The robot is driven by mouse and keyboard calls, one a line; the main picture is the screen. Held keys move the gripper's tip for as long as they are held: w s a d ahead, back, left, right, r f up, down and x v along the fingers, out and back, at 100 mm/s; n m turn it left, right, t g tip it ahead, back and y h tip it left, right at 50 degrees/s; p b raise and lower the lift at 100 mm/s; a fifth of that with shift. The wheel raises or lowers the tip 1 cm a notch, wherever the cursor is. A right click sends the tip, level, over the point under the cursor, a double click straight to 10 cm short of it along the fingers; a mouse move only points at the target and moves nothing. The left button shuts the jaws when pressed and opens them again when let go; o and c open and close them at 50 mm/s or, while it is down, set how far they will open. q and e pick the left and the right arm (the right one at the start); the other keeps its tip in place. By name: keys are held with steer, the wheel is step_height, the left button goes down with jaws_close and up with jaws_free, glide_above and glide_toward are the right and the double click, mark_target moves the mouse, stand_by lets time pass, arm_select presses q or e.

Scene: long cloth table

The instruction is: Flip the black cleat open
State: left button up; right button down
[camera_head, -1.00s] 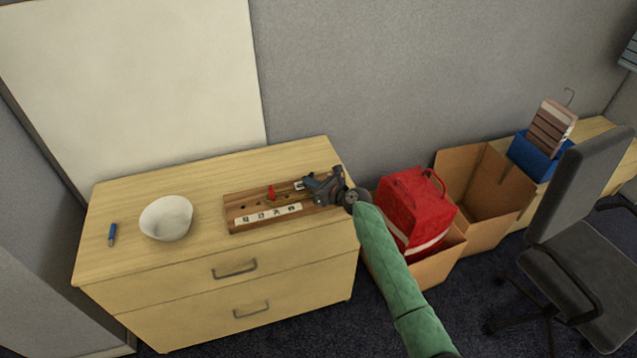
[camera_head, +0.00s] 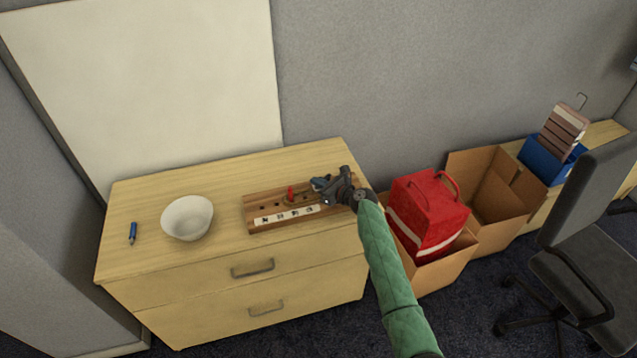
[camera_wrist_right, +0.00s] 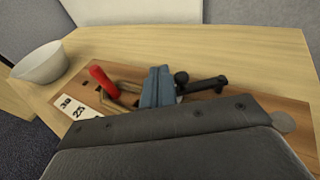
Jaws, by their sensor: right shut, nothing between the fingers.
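A brown wooden board (camera_head: 258,200) lies on the dresser top, with a white number strip on its front. A red lever (camera_head: 291,194) stands up from it, and shows tilted in the right wrist view (camera_wrist_right: 103,78). The black cleat (camera_wrist_right: 206,86) is just right of my fingers in the wrist view, with a round black knob (camera_wrist_right: 181,77) at its near end. In the head view my gripper mostly hides it. My right gripper (camera_head: 319,184) is shut and empty over the board, its blue-grey fingertips (camera_wrist_right: 157,87) between the red lever and black cleat. Contact is unclear.
A white bowl (camera_head: 187,217) and a blue marker (camera_head: 132,233) stand on the dresser (camera_head: 150,200) to the left. A red bag (camera_head: 428,210) sits in a cardboard box on the right. A grey chair (camera_head: 590,265) stands farther right. The dresser top between bowl and board is clear.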

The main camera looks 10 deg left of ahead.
arm_select(q)
steer(key=shift+a, duration=0.2)
arm_select(e)
steer(key=shift+a, duration=0.15)
arm_select(q)
steer(key=shift+w+a, duration=0.1)
steer(key=shift+a, duration=0.4)
